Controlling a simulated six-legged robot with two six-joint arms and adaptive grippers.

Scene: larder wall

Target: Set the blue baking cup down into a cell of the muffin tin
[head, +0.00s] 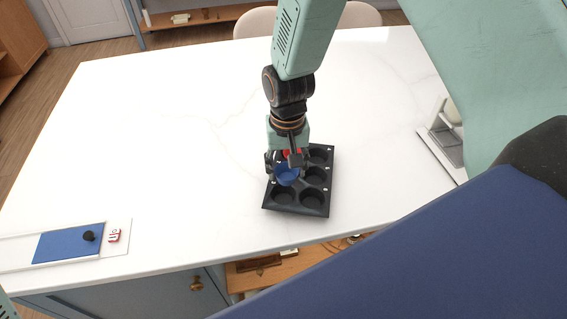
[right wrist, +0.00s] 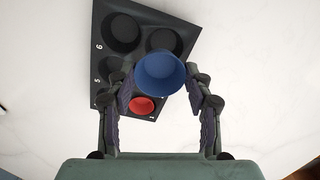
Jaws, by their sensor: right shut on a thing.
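The dark muffin tin (head: 296,210) lies on the white counter, with two columns of round cells and small white marks. It also shows in the right wrist view (right wrist: 181,25). My right gripper (head: 285,164) is over its left column, shut on the blue baking cup (head: 287,175). In the right wrist view the cup (right wrist: 160,73) is upright between the two fingers and overlaps the tin's right edge. It hides a middle cell; I cannot tell whether its base is inside. A red cup (right wrist: 141,107) sits in a neighbouring end cell. My left gripper is out of view.
The white counter (head: 150,150) is clear left of the tin. A grey tray-like item (head: 445,151) stands at the right. The counter's front edge is close to the tin.

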